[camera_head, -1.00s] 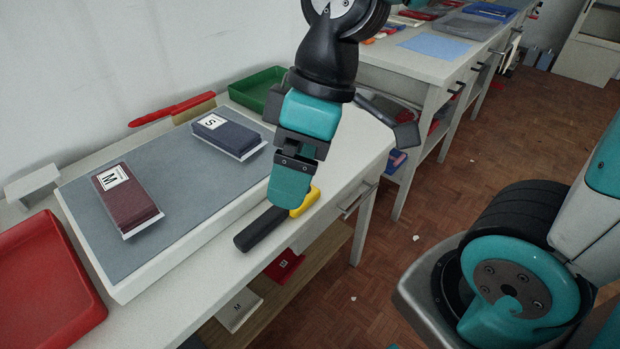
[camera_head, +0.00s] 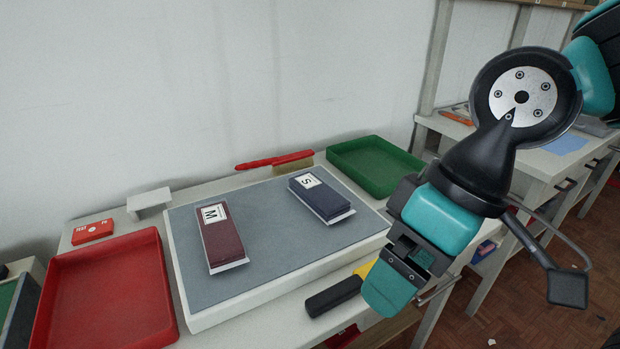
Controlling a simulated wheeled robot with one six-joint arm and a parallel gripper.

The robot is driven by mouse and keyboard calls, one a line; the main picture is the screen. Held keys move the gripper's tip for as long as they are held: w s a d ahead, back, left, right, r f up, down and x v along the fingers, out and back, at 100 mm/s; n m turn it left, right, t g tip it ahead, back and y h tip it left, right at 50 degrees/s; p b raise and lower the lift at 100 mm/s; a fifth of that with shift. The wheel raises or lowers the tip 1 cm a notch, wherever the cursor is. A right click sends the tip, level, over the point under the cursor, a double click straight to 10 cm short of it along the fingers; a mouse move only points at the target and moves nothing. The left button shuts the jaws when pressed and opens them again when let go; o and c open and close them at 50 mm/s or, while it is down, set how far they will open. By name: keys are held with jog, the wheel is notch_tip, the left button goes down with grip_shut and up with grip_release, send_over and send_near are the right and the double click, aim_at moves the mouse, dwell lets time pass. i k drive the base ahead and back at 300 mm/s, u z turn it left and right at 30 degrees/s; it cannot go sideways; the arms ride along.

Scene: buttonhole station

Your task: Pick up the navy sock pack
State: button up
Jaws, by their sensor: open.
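The navy sock pack (camera_head: 324,199), with a white label marked S, lies flat on the grey mat (camera_head: 270,262) of the raised white board. A maroon sock pack (camera_head: 224,243) marked M lies on the same mat to its left. My gripper (camera_head: 385,300) is to the right of the board and nearer the camera, apart from both packs. It is open by its look and holds nothing that I can see; part of its jaws is turned away.
A red tray (camera_head: 62,337) stands left of the board, a green tray (camera_head: 414,175) behind right. A red-handled brush (camera_head: 275,161) lies behind the mat. A black and yellow tool (camera_head: 333,296) lies at the front, partly behind my gripper. A white block (camera_head: 149,201) and red box (camera_head: 93,231) stand back left.

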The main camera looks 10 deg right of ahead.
aim_at(323, 199)
jog(key=z, duration=1.65)
jog(key=i, duration=0.8)
jog(key=u, duration=3.3)
